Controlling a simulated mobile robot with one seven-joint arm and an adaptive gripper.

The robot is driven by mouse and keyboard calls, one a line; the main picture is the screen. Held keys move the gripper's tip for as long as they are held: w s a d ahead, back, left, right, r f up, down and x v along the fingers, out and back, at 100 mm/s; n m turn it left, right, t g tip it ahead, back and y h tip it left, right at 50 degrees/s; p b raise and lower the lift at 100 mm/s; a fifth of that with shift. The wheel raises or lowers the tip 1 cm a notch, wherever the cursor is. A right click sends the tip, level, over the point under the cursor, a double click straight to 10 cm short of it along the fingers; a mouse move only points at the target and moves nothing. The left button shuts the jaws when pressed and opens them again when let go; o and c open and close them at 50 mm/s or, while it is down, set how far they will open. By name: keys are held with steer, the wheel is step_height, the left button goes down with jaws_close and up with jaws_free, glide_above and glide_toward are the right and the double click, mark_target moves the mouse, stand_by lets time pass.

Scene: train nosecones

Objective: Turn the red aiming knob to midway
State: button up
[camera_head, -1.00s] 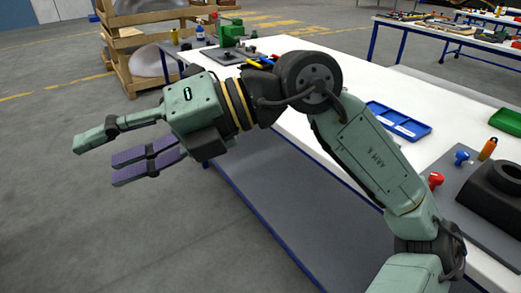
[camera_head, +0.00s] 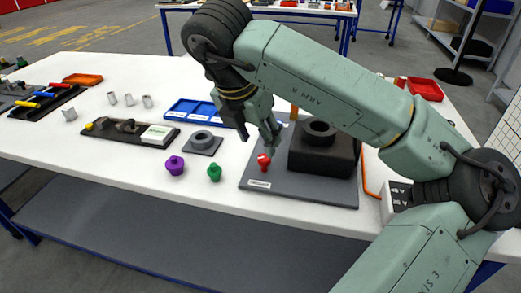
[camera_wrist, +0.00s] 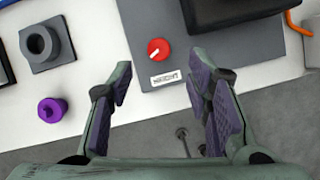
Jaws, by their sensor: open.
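The red aiming knob (camera_head: 263,161) stands on the front part of a grey panel (camera_head: 300,190), beside a black block with a round collar. In the wrist view the red knob (camera_wrist: 158,49) shows from above, with a white mark on its face; its exact angle is hard to tell. A white label plate (camera_wrist: 165,78) lies just below it. My gripper (camera_head: 260,134) is above the panel near the knob, pointing down. In the wrist view my gripper (camera_wrist: 162,88) is open and empty, its fingers spread left and right, with the knob beyond the gap between them.
A black block (camera_head: 325,155) stands right of the knob. A purple knob (camera_head: 175,165) and a green knob (camera_head: 214,172) stand loose to the left. Behind them are a grey socket block (camera_head: 202,142) and a blue tray (camera_head: 190,112). An orange cable (camera_head: 366,180) runs right of the panel.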

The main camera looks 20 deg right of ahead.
mark_target(264, 157)
steer(key=p+x, duration=0.1)
steer(key=x, duration=0.6)
steer(key=shift+w+f, duration=0.1)
steer(key=shift+f, duration=0.15)
steer(key=shift+c, duration=0.4)
jaws_close()
